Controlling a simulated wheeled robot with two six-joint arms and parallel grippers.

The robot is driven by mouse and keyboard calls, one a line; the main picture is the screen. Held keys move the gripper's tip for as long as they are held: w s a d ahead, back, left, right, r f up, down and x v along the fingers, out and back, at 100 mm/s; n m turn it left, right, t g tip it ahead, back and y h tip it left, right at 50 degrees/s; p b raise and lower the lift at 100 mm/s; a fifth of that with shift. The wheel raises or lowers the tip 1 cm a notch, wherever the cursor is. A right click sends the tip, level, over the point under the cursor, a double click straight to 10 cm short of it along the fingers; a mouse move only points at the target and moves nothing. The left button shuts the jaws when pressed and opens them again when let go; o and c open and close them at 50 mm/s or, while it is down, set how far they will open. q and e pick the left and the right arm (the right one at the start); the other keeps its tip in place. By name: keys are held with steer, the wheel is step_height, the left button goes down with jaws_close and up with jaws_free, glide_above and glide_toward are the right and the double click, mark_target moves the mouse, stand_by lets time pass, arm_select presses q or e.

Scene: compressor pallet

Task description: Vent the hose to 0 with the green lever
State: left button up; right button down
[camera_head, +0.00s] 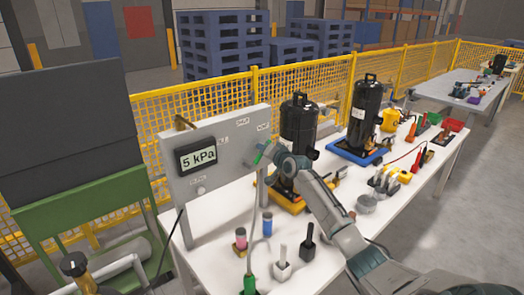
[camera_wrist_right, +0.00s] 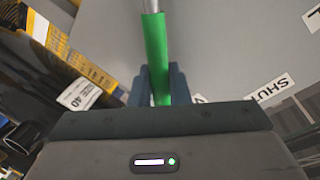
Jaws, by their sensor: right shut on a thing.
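The green lever (camera_wrist_right: 156,55) is on a grey panel (camera_head: 225,135), which also fills much of the right wrist view (camera_wrist_right: 235,45). My right gripper (camera_head: 266,156) is at the panel's right part. In the right wrist view its dark fingers (camera_wrist_right: 158,86) are shut on the lever's green grip. In the head view the gripper mostly hides the lever. The display (camera_head: 198,156) on the panel reads 5 kPa. A pale hose (camera_head: 263,200) hangs below the gripper, with a green fitting (camera_head: 249,284) near the table's front. My left gripper is not in view.
The white table (camera_head: 215,265) holds two black compressors (camera_head: 299,130) (camera_head: 366,115) close to my right arm. Small pots and tools (camera_head: 282,264) stand in front. A yellow mesh fence (camera_head: 210,100) runs behind. A green cart (camera_head: 75,205) stands at left.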

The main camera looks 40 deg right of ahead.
steer(key=shift+d+f+m, duration=0.15)
steer(key=shift+d+m, duration=0.05)
steer(key=shift+m, duration=0.1)
stand_by(0.4)
steer(key=c, duration=1.5)
jaws_free()
steer(key=shift+o, duration=0.2)
steer(key=shift+s, duration=0.1)
steer(key=s+r+b, duration=0.1)
steer(key=s, duration=0.9)
steer(key=shift+s+a+r+b, duration=0.2)
steer(key=shift+s+r+b, duration=0.05)
steer(key=shift+s+b, duration=0.05)
